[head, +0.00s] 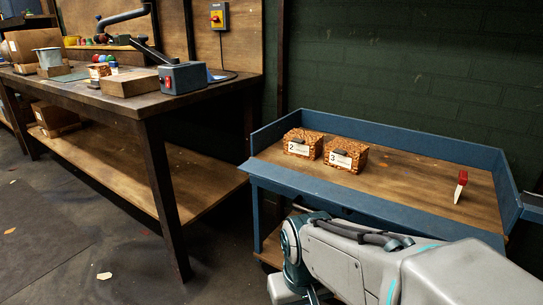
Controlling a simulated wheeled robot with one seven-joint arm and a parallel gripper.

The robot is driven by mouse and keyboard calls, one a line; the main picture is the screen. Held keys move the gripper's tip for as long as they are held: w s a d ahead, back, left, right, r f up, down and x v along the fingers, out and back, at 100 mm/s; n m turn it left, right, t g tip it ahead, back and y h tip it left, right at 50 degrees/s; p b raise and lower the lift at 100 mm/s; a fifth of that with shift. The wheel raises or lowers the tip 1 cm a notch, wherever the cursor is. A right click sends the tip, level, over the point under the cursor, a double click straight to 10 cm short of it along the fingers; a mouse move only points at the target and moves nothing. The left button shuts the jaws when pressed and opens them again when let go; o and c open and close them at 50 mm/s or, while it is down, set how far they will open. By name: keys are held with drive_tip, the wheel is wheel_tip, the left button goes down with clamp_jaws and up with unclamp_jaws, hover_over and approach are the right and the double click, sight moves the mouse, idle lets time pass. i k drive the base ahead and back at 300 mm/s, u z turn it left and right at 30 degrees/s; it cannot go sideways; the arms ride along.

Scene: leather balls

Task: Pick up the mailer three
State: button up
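Mailer three (346,154) is a small box with a brown-and-tan mottled pattern and a white label reading 3. It has a dark strip on top. It sits upright on the wooden bed of a blue-rimmed cart (400,133), left of the middle. A matching box labelled 2 (303,142) stands just to its left, with little or no gap between them. My arm is at the lower right, in front of the cart, and is apart from both boxes. My gripper cannot be made out in the head view.
A raised blue rim surrounds the bed. A wooden workbench (150,104) on the left holds a wooden block, a grey device and several small items.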

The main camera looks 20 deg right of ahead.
sight(348, 163)
drive_tip(key=u, duration=1)
drive_tip(key=i, duration=2)
drive_tip(key=z, duration=3.35)
